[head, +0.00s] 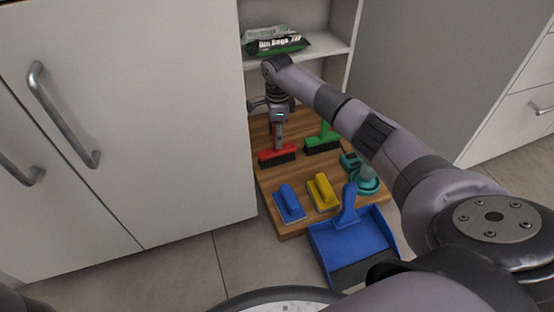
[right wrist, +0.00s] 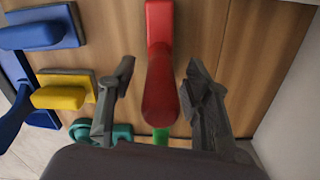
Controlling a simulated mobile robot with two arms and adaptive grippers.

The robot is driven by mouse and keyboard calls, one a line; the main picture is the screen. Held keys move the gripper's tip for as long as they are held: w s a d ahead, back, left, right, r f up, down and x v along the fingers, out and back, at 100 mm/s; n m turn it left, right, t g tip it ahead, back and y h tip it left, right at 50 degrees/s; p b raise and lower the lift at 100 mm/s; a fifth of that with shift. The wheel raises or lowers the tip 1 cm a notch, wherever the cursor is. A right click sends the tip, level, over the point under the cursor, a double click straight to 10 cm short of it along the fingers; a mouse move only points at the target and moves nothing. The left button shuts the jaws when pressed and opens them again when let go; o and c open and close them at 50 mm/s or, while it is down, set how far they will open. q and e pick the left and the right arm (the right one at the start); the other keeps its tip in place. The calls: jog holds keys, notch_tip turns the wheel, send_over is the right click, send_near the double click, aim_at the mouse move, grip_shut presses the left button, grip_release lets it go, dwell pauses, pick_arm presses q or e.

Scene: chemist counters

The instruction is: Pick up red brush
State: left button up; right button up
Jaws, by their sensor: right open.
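The red brush (head: 277,157) stands on the wooden board (head: 293,232), dark bristles down and handle pointing up. My right gripper (head: 279,124) is over it, at its handle. In the right wrist view the red brush (right wrist: 160,28) runs from the top edge toward the camera, its handle end between the two fingers. My right gripper (right wrist: 158,78) is open, with a visible gap on each side of the handle. My left gripper is not in view.
On the board are a green brush (head: 322,140), a blue scrubber (head: 289,202), a yellow scrubber (head: 323,191) and teal items (head: 366,183). A blue dustpan (head: 352,246) lies in front. Cabinets flank the board; a shelf with bags (head: 275,42) is behind.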

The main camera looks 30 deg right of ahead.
jog(key=shift+f, duration=0.2)
jog(key=shift+c, duration=0.4)
grip_shut()
